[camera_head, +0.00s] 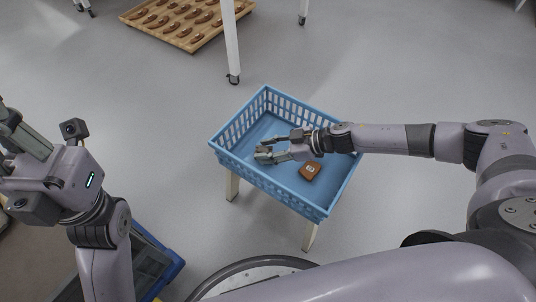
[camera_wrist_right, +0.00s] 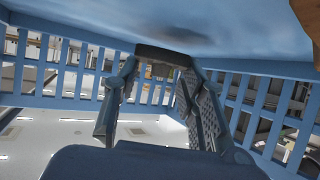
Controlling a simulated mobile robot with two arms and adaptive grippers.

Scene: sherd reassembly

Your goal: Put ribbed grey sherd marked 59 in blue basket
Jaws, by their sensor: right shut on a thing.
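The blue basket (camera_head: 325,208) stands open in the middle of the head view. My right gripper (camera_head: 262,151) reaches down into it from the right, and its fingers are shut on a dark sherd (camera_wrist_right: 163,56), seen between the fingertips (camera_wrist_right: 150,75) in the wrist view. The sherd is close to the basket floor; whether it touches is unclear. Its ribs and mark cannot be made out. A brown sherd (camera_head: 310,171) with a pale label lies on the basket floor, beside the gripper. My left gripper (camera_head: 22,140) is at the left edge, away from the basket; its fingertips are unclear.
The basket rests on pale legs (camera_head: 309,236). A wooden tray (camera_head: 178,47) with several brown pieces lies at the top left. A white wheeled table leg (camera_head: 231,45) stands behind the basket. A blue-edged container (camera_head: 166,273) is at the lower left. Grey floor is free around the basket.

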